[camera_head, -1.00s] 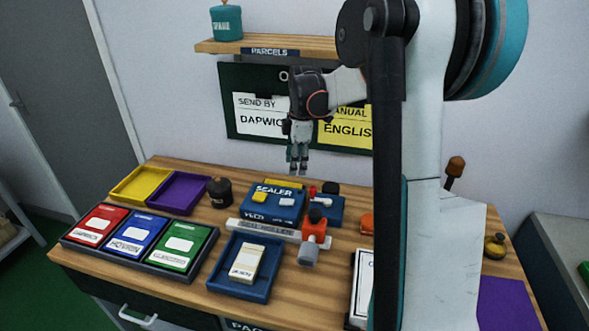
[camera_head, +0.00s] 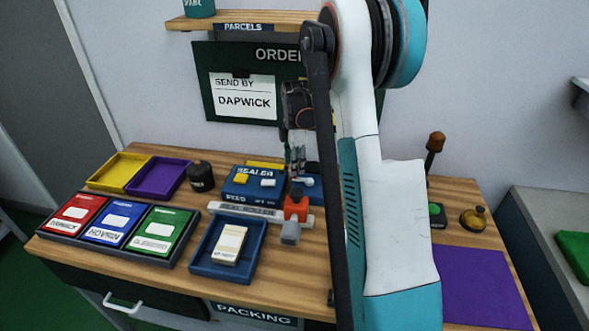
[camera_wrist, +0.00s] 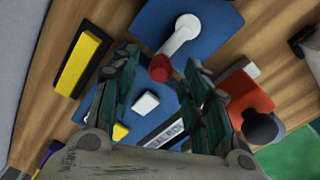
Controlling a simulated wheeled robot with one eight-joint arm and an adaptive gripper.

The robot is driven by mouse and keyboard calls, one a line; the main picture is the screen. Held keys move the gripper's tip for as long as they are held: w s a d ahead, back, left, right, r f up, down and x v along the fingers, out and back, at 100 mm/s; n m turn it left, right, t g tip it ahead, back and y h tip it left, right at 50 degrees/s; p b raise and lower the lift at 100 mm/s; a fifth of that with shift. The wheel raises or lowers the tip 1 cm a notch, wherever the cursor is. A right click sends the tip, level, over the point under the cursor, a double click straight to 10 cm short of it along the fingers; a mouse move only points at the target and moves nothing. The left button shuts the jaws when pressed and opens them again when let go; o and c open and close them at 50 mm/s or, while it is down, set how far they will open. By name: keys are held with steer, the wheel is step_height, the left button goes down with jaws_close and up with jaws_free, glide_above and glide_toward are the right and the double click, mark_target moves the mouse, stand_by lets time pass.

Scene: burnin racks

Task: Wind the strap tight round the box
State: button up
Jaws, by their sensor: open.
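A cream box (camera_head: 229,240) lies in a blue tray (camera_head: 205,270) at the front of the bench. Behind it is the blue sealer (camera_head: 250,190), with a yellow and a white button. A white crank (camera_wrist: 183,32) with a red knob (camera_wrist: 160,68) sits on a blue base (camera_wrist: 220,22); in the head view my gripper partly hides it. My gripper (camera_head: 298,168) points down over the crank. In the wrist view my gripper (camera_wrist: 163,75) is open, its fingers on either side of the red knob; contact cannot be told. I cannot make out a strap.
An orange-red tool (camera_head: 295,207) with a grey end stands right of the sealer, close to my gripper. A pale bar (camera_head: 245,212) lies before the sealer. Red, blue and green packs (camera_head: 158,231) sit at left. A purple mat (camera_head: 484,286) lies bare at right.

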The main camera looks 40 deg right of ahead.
steer(key=shift+f, duration=0.75)
steer(key=shift+c, duration=0.6)
jaws_close()
